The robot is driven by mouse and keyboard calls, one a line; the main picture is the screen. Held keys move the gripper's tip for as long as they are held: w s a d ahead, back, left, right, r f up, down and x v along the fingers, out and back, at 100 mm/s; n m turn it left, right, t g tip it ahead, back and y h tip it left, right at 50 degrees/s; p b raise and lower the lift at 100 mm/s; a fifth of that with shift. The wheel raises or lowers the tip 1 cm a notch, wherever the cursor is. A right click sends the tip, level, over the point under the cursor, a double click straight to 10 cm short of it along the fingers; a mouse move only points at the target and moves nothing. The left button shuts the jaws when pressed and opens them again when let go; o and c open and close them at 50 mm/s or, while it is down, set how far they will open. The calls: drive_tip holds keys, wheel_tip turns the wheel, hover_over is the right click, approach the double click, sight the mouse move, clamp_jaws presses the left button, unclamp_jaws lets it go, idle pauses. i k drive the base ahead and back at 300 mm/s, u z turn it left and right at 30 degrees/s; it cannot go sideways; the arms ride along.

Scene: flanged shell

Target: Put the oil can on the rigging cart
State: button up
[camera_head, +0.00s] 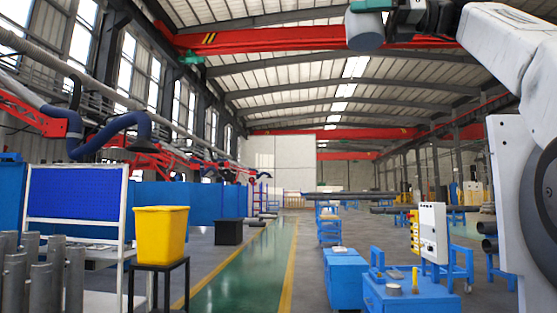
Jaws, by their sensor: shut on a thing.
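My gripper (392,18) is at the top of the picture, right of centre, dark and partly cut off by the top edge. It is shut on a grey, rounded can (364,31) with a green part above it, which I take for the oil can. The can hangs high in the air, clear of everything below. A blue cart-like unit (425,297) stands low at the front right, below and right of the can. It may be the rigging cart, but I cannot tell for sure. A small grey round thing and a yellow upright cylinder are on its top.
A blue cabinet (345,275) stands left of the blue unit. A white control box (433,232) rises behind it. At left are a yellow bin (160,235) on a black stand, a blue pegboard rack (77,198) and several grey pipes. The green aisle (245,265) is clear.

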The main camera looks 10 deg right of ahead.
sight(410, 285)
drive_tip(key=z, duration=0.2)
drive_tip(key=i, duration=1.65)
drive_tip(key=z, duration=0.65)
drive_tip(key=i, duration=0.9)
drive_tip(key=z, duration=0.35)
